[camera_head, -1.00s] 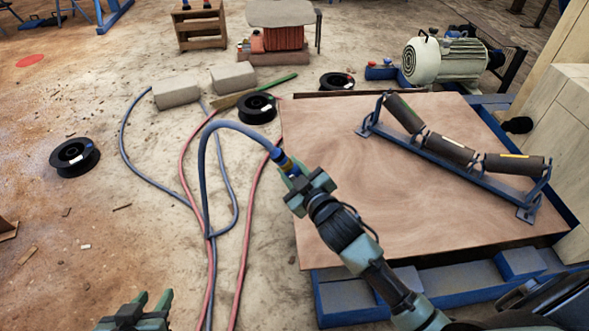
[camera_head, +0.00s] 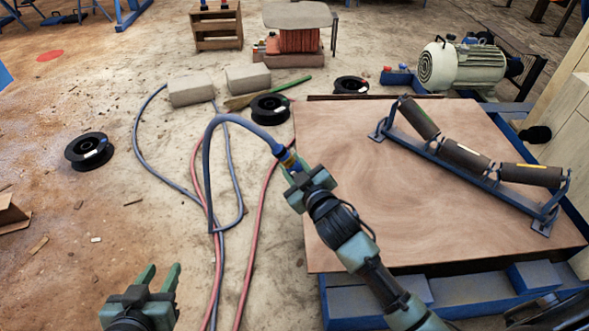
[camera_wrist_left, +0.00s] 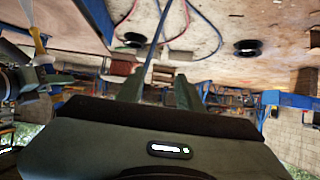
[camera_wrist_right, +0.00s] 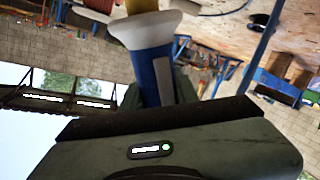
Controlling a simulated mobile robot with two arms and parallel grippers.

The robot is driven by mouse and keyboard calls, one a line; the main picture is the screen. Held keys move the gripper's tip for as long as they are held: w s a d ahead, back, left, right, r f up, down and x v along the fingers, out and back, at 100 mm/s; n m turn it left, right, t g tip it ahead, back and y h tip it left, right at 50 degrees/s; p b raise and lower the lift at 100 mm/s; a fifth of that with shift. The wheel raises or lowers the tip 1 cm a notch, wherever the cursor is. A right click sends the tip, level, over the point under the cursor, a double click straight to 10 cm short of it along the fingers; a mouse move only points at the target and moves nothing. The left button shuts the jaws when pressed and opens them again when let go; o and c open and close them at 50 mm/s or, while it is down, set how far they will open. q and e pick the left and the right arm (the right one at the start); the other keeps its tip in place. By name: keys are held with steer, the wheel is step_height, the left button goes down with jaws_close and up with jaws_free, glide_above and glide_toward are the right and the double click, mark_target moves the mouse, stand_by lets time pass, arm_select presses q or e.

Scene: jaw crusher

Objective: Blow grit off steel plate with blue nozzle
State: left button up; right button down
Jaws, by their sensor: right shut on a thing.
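The blue nozzle (camera_head: 289,159) is held in my right gripper (camera_head: 295,178), with a blue hose arching from its far end. In the right wrist view the nozzle (camera_wrist_right: 157,75) shows a blue body with a white collar and a yellow part, between the fingers. The steel plate (camera_head: 400,220) is a wide brown sheet with faint swirl marks; separate grit grains are too small to tell. My right gripper appears at the plate's left edge; its height above it is unclear. My left gripper (camera_head: 160,277) is open and empty at the lower left, also in the left wrist view (camera_wrist_left: 157,88).
A roller frame (camera_head: 465,165) lies across the plate's right side. Blue and red hoses (camera_head: 255,225) trail over the floor left of the plate. Black spools (camera_head: 88,151), grey blocks (camera_head: 192,90) and a motor (camera_head: 462,64) stand around. Floor at the left is mostly clear.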

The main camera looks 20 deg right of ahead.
steer(key=w+d, duration=0.2)
steer(key=w, duration=0.6)
stand_by(0.6)
steer(key=shift+r, duration=0.1)
stand_by(0.9)
